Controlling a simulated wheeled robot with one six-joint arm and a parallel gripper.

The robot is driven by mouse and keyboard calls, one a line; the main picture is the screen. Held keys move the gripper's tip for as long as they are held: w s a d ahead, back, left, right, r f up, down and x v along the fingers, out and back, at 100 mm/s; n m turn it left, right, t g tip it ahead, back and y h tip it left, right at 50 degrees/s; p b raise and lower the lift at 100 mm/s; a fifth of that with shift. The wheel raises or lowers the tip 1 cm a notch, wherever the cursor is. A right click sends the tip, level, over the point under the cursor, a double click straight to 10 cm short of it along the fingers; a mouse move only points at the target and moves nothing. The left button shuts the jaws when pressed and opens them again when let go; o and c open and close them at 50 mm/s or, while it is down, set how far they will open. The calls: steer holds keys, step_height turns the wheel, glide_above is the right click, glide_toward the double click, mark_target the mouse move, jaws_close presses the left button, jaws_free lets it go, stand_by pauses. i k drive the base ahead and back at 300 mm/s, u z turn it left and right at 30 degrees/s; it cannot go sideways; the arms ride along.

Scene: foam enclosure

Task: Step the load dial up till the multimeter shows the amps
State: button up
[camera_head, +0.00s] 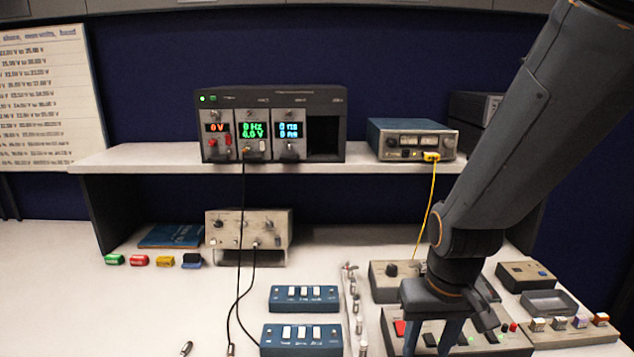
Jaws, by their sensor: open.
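A grey box (382,289) with a dark round dial (391,268) stands on the bench just behind my gripper; its right part is hidden by my arm. I cannot tell whether this is the load dial. A dark instrument rack (325,96) stands on the shelf. Its red display (216,127) reads 0 V, its green one (252,130) 0 Hz and 0.0 V, its blue one (290,130) two zero values. Which one is the multimeter is unclear. My gripper (431,343) points down, open and empty, over a panel (497,341) with coloured switches.
A blue-grey meter (389,145) on the shelf has a yellow cable (433,195) hanging behind my arm. Blue switch boxes (304,298), a beige unit (273,228) and coloured plugs stand on the bench. The front left is mostly clear.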

mark_target(391, 268)
steer(key=z, duration=2.05)
steer(key=k, duration=0.6)
steer(key=u, duration=1)
steer(key=i, duration=0.95)
